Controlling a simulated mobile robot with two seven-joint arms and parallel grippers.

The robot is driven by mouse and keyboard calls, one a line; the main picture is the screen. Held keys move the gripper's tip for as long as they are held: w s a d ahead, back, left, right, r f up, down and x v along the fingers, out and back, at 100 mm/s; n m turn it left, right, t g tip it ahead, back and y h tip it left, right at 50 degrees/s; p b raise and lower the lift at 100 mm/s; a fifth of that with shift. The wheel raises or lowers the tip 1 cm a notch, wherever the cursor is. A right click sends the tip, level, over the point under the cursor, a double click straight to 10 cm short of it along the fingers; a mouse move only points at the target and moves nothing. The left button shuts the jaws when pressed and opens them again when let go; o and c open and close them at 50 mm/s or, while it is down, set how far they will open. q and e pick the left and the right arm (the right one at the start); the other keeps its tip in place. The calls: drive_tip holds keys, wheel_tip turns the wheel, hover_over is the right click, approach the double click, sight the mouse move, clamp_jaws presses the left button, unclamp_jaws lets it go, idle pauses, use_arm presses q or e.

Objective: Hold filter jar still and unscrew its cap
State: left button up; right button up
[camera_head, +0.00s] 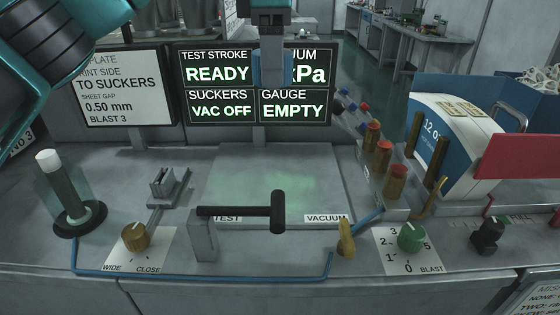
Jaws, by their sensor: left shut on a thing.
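My left arm comes in large and teal at the top left and leaves through the top edge. What appears to be my left gripper (270,45) hangs down from the top edge at the centre, in front of the screens. It is shut on a small blue-grey thing (271,69) high above the bench, which seems to be the filter jar. Its cap cannot be made out. My right gripper is not in view.
A dark, white-topped post (62,190) with a clear sleeve stands at the left. A black T-shaped handle (277,212) rises at the bench front. Brass-and-red fittings (383,157), a "12 oz" stack (450,145) and a red panel (525,155) crowd the right. The central plate (240,175) is bare.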

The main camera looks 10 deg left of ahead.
sight(275, 185)
use_arm(q)
wheel_tip(275, 185, down, 20)
drive_tip(key=shift+r+b, duration=0.1)
drive_tip(key=shift+b, duration=0.85)
drive_tip(key=o, duration=1.2)
drive_tip(key=shift+f, duration=0.2)
drive_tip(key=shift+r, duration=0.1)
